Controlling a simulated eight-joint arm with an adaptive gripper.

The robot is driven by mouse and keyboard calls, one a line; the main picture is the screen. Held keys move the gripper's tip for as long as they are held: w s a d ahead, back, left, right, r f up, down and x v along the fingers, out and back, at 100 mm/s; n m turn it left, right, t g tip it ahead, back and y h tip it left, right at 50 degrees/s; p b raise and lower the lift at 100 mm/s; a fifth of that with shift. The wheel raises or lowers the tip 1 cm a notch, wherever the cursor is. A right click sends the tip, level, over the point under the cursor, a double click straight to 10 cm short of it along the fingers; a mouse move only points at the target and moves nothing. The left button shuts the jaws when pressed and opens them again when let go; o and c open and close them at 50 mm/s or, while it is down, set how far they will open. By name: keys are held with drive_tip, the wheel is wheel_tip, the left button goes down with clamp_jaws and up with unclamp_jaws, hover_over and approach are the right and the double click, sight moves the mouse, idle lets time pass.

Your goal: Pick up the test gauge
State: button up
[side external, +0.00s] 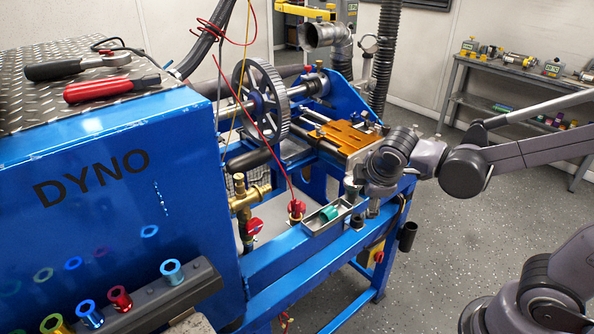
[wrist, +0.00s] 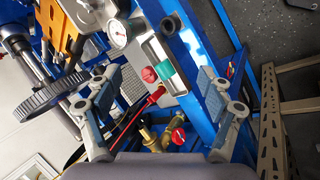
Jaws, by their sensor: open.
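The test gauge appears to be the round white dial with a dark rim (wrist: 118,35) at the upper left of the wrist view, beside the end of a small metal tray. I cannot make it out clearly in the side view, where my gripper and wrist cover that area. My gripper (wrist: 164,80) is open and empty, its two fingers wide apart in the wrist view. The dial lies beyond the left fingertip, not between the fingers. In the side view my gripper (side external: 372,196) hangs over the frame, just right of the tray (side external: 312,229).
A teal cylinder (side external: 328,213) lies in the tray. A red knob (side external: 296,207) and thin wires stand close to its left. A toothed wheel (side external: 262,98) and orange plate (side external: 343,136) are behind. The blue DYNO housing (side external: 110,200) fills the left.

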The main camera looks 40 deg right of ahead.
sight(349, 191)
drive_tip(key=w+d+f+n+h, duration=0.1)
drive_tip(key=w+f+n+h, duration=0.1)
drive_tip(key=w+n, duration=0.1)
drive_tip(key=w+d+f+n+h, duration=0.1)
drive_tip(key=w+f+n+h, duration=0.2)
drive_tip(key=n, duration=0.2)
drive_tip(key=w+d+f+n+h, duration=0.2)
drive_tip(key=w+n+h, duration=0.1)
drive_tip(key=n, duration=0.1)
drive_tip(key=shift+f+n, duration=0.3)
drive_tip(key=shift+n, duration=0.1)
drive_tip(key=shift+f+x, duration=0.2)
drive_tip(key=shift+x, duration=2.5)
drive_tip(key=c, duration=1.3)
